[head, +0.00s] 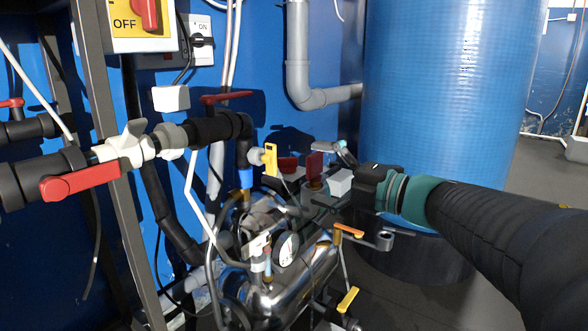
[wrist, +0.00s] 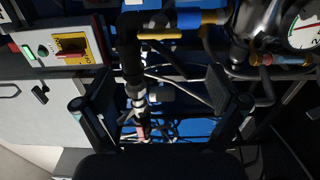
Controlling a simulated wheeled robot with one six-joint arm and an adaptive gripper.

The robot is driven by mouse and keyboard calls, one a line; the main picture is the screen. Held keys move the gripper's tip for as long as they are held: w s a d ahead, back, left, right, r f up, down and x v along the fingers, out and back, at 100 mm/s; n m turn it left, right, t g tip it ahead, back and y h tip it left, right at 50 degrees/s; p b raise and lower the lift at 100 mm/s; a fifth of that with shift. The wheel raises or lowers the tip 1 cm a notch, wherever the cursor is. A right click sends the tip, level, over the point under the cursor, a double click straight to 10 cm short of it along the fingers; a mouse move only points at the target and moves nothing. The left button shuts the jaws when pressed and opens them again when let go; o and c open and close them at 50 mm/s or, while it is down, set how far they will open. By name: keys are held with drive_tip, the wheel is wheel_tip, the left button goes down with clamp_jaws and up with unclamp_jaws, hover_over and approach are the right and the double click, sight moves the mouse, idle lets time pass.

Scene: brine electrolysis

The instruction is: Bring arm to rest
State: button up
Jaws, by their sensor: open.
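My arm reaches in from the right in the head view, in a black sleeve with teal rings. My gripper (head: 342,170) is above and beside the metal vessel and its pipework. In the wrist view, my gripper (wrist: 164,92) has its two dark fingers well apart, with nothing held between them. Pipes and cables show through the gap, beyond the fingers. Some of the gripper's parts are hard to tell from the fittings behind it in the head view.
A shiny metal vessel (head: 300,275) with a dial gauge (head: 286,249) and yellow-handled valves stands below my gripper. A large blue tank (head: 445,90) stands close behind my arm. Red-handled pipes (head: 80,181) and a yellow switch panel (head: 140,38) are at left. Open floor (head: 535,175) shows at right.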

drive_tip(key=shift+s+d, duration=0.25)
drive_tip(key=shift+d, duration=0.05)
